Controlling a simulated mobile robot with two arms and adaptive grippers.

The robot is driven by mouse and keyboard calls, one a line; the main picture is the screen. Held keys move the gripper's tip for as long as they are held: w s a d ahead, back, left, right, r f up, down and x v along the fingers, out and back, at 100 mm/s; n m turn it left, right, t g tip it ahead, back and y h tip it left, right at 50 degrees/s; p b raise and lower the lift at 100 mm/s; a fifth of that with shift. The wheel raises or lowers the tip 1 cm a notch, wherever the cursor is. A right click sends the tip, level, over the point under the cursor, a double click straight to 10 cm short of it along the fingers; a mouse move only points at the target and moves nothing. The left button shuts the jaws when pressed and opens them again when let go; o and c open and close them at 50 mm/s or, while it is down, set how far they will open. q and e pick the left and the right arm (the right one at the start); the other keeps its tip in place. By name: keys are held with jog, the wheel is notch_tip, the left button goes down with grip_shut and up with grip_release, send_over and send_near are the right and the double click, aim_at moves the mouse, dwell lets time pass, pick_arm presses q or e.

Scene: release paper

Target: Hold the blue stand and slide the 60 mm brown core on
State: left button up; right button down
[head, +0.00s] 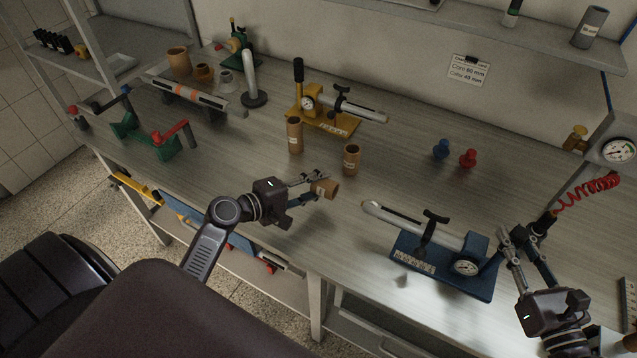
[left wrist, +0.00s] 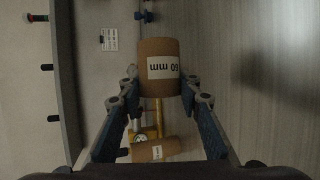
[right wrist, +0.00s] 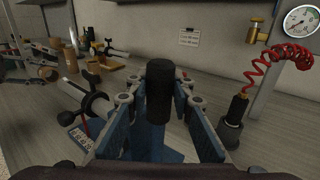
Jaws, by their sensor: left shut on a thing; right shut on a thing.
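The blue stand (head: 440,276) sits on the bench, with a grey rod (head: 400,220) pointing left and a round gauge. My right gripper (head: 519,240) is shut on the stand's black upright handle, which shows between its fingers in the right wrist view (right wrist: 160,92). My left gripper (head: 308,188) is shut on a brown core (head: 326,189), held above the bench to the left of the rod's free end and apart from it. In the left wrist view the held core (left wrist: 159,55) has a label reading 60 mm, upside down.
Two more brown cores, a taller one (head: 295,136) and a shorter one (head: 351,160), stand behind my left gripper. A yellow stand (head: 325,122) is further back. Blue (head: 441,149) and red (head: 467,158) knobs stand behind the rod. A red coiled hose (head: 590,190) hangs near my right gripper.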

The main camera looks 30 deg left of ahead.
aim_at(386, 219)
pick_arm(q)
jog(key=shift+d, duration=2.85)
jog(key=shift+d, duration=1.45)
jog(key=shift+d, duration=0.7)
jog(key=shift+s+d+f, duration=0.1)
jog(key=shift+d+f, duration=0.05)
jog(key=shift+d, duration=4.6)
